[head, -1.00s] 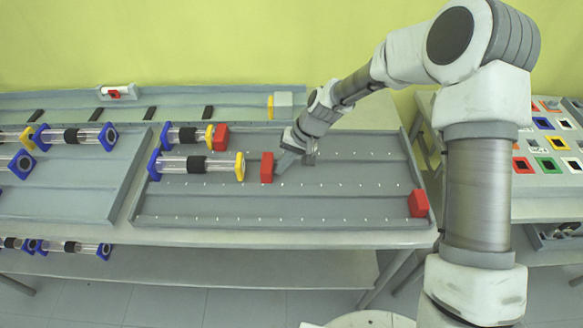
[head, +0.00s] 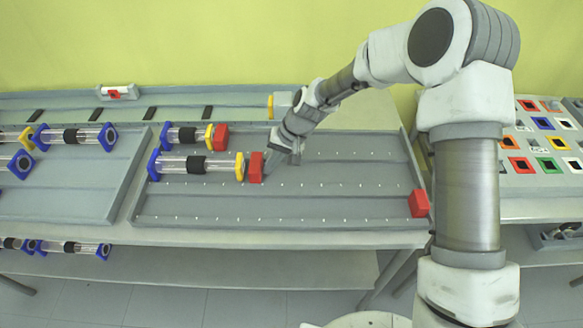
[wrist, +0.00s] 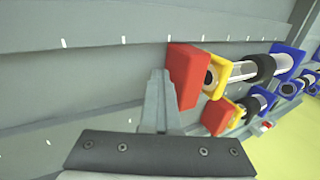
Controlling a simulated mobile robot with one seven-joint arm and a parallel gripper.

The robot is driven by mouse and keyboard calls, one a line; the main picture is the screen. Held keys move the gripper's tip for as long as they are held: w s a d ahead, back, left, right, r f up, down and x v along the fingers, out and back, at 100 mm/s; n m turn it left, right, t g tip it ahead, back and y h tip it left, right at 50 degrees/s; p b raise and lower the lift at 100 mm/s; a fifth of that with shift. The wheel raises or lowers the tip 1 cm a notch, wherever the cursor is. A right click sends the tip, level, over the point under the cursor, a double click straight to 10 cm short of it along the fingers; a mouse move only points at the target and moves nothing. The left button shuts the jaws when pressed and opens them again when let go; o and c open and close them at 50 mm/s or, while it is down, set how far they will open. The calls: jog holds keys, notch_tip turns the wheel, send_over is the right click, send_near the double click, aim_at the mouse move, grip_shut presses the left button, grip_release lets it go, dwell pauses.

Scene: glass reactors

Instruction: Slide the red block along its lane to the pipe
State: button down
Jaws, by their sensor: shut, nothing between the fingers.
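The red block (head: 256,167) stands in the middle lane of the grey tray (head: 330,222), close to the yellow end (head: 240,166) of the glass pipe (head: 196,164). A slim gap seems to show between block and yellow end; I cannot tell whether they touch anywhere. My gripper (head: 269,169) is shut and empty, low in the lane just right of the block. In the wrist view its fingertips (wrist: 158,80) are against or very near the face of the red block (wrist: 185,78) away from the pipe.
In the back lane another red block (head: 220,137) sits at a shorter pipe's yellow end (head: 208,136). A third red block (head: 418,203) stands at the right end of the front lane. Low ridges divide the lanes. The middle lane right of my gripper is clear.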

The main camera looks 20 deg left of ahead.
jog(key=shift+s+a, duration=0.25)
jog(key=shift+a, duration=0.4)
jog(key=shift+w+d, duration=0.2)
jog(key=shift+d, duration=0.5)
jog(key=shift+w+d, duration=0.2)
jog(key=shift+d, duration=0.5)
notch_tip(320, 180, up, 11)
jog(key=p, duration=0.6)
jog(key=shift+p, duration=0.35)
